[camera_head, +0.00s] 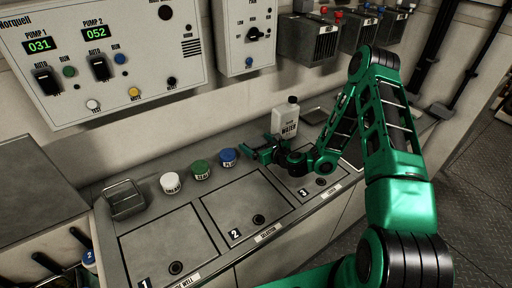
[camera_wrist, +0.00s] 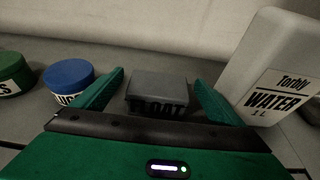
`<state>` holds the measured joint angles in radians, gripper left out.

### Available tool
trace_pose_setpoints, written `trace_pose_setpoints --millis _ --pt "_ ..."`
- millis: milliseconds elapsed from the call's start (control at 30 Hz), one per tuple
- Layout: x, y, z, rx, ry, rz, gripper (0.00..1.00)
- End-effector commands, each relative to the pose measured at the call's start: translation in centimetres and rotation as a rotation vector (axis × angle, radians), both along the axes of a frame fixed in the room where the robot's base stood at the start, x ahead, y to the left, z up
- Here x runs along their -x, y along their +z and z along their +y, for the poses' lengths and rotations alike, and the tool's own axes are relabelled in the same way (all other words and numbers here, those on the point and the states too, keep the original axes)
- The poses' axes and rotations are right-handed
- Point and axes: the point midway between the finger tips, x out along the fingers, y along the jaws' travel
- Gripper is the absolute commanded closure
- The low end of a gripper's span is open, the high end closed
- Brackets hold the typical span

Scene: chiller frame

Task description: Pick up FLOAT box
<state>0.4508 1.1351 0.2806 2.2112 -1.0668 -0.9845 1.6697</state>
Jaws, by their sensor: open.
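The FLOAT box is a small dark grey box (camera_wrist: 157,88) with black lettering on its front, partly cut off by my gripper's body. In the wrist view it sits between the two green fingers of my gripper (camera_wrist: 160,84), with a gap on each side. My gripper is open and not holding the box. In the head view my gripper (camera_head: 256,151) is low over the back of the counter, between the blue-lidded jar and the white bottle. I cannot make out the box clearly there.
A white WATER bottle (camera_wrist: 275,75) stands close to the right finger, and also shows in the head view (camera_head: 286,120). Blue (camera_head: 228,158), green (camera_head: 200,170) and white (camera_head: 171,183) round containers stand to the left. Numbered hatches (camera_head: 248,205) lie in front.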

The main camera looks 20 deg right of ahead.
Motion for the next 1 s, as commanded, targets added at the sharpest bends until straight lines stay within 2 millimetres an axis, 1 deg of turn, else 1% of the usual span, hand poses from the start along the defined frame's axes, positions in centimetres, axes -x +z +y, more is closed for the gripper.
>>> trace_pose_setpoints --millis 33,133,400,567,600,867,1000 --pt "-0.57 -0.13 0.18 0.003 0.001 -0.002 0.08" --pt "-1.17 -0.36 0.39 0.001 0.0 0.0 0.08" --pt "-1.35 -0.44 0.38 -0.001 -0.001 0.0 0.08" --pt "-1.34 -0.45 0.38 0.0 -0.001 0.001 0.46" --pt "-1.34 -0.45 0.38 0.0 -0.001 0.001 0.56" --pt "-1.33 -0.43 0.38 -0.001 -0.001 0.0 0.56" --pt "-1.35 -0.11 0.38 -0.001 -0.001 0.0 0.56"
